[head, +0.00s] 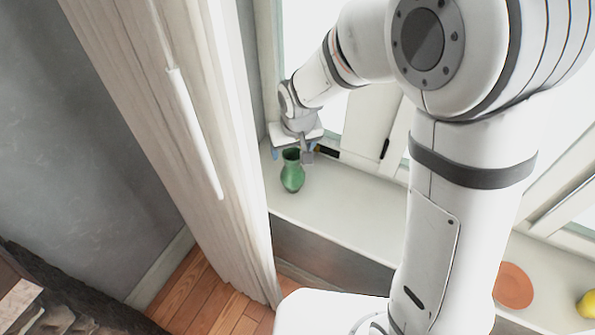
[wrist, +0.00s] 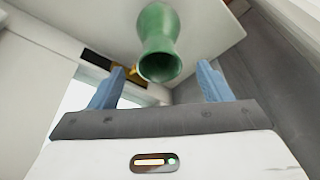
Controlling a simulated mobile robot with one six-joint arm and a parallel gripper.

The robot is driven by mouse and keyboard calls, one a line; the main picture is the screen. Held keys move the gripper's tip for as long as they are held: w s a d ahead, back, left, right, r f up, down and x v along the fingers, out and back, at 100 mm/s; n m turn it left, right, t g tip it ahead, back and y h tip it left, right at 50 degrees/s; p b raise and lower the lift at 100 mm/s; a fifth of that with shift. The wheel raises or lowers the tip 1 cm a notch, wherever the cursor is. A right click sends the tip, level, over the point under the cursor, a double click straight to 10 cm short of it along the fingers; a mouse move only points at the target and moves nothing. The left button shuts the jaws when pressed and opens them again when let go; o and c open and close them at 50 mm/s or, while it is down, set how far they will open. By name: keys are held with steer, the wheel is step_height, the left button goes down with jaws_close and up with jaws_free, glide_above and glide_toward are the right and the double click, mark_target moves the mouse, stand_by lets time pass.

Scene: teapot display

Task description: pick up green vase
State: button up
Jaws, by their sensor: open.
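The green vase (head: 292,176) stands upright on the white window sill, near its left end, in the head view. In the wrist view the vase (wrist: 158,40) shows at the top middle, with its round dark mouth towards the camera. My gripper (head: 291,157) is just above and behind the vase in the head view. In the wrist view my gripper (wrist: 160,82) is open, with one blue fingertip on each side of the vase's mouth. I see no contact between the fingers and the vase.
The white sill (head: 345,212) is clear to the right of the vase. A window handle (head: 385,149) is on the frame behind. An orange round plate (head: 513,285) and a yellow fruit (head: 588,303) are far right.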

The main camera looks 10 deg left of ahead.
mark_target(292, 155)
steer(key=shift+p+x, duration=0.8)
steer(key=shift+x, duration=2.25)
steer(key=shift+s, duration=0.15)
jaws_close()
